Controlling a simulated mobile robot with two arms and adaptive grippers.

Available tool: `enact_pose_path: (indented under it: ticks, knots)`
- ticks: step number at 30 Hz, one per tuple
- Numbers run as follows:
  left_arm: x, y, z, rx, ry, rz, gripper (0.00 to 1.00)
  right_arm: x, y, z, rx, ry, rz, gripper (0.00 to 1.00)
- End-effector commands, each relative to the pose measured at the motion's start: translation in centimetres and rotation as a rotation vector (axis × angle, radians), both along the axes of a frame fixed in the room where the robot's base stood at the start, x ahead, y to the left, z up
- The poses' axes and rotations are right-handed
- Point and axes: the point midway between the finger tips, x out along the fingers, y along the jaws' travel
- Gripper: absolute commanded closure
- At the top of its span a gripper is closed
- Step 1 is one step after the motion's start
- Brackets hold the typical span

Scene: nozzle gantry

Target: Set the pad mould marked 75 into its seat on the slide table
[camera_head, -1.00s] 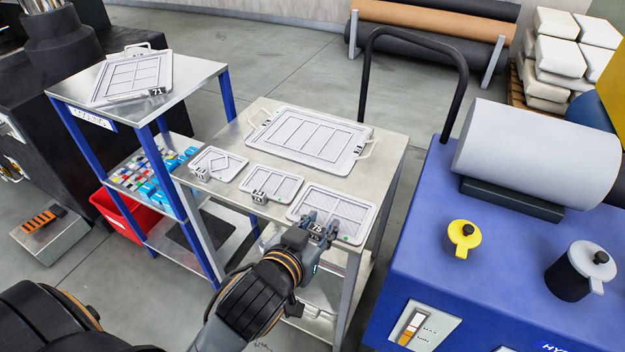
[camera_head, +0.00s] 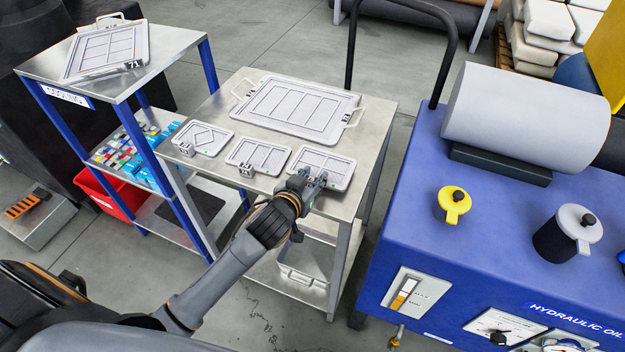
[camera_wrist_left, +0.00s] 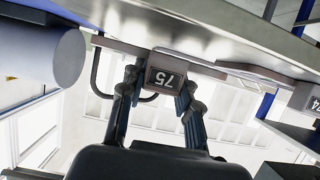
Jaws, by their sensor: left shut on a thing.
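The pad mould marked 75 (camera_head: 325,164) is a pale grey rectangular plate with grooves, at the front right corner of the steel trolley top (camera_head: 215,110). My left gripper (camera_head: 313,181) reaches its near edge and is shut on its dark tag block. In the left wrist view the block marked 75 (camera_wrist_left: 166,77) sits between the two fingers of my left gripper (camera_wrist_left: 160,92), with the number upside down. I cannot tell whether the plate touches the trolley top. I cannot make out the slide table. My right gripper is out of view.
Another, marked 71 (camera_head: 107,48), lies on the rack at left. The blue hydraulic unit (camera_head: 420,230) stands close on the right.

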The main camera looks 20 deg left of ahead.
Motion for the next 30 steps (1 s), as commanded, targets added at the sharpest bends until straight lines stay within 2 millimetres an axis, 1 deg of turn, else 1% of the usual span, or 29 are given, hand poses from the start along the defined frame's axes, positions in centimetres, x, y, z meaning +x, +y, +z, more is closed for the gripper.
enact_pose_path:
  ticks: [1, 4, 8, 15, 16, 19, 27, 30]
  knots:
    - [0.0, 0.0, -0.5, 0.002, 0.0, -0.001, 1.0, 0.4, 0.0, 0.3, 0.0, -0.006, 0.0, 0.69]
    - [0.0, 0.0, -1.3, 0.0, -0.003, -0.001, 1.0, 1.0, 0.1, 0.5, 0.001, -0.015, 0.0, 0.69]
    - [0.0, -0.1, -1.5, 0.0, -0.004, -0.001, 1.0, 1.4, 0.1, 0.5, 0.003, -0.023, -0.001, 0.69]
    - [0.0, -0.1, -1.8, 0.0, -0.003, -0.001, 1.0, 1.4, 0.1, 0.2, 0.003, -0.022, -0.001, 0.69]
    - [-0.1, 0.0, -2.0, 0.0, 0.001, 0.0, 0.66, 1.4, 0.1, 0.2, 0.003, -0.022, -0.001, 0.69]
    - [-0.1, 0.0, -1.9, 0.0, 0.001, 0.0, 0.45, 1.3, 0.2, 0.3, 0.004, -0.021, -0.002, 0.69]
    - [-0.1, 0.0, -1.9, 0.0, 0.001, 0.0, 0.45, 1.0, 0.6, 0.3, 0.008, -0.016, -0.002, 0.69]
    - [-0.1, 0.0, -1.4, 0.001, -0.001, 0.0, 0.45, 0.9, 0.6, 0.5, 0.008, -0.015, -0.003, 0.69]
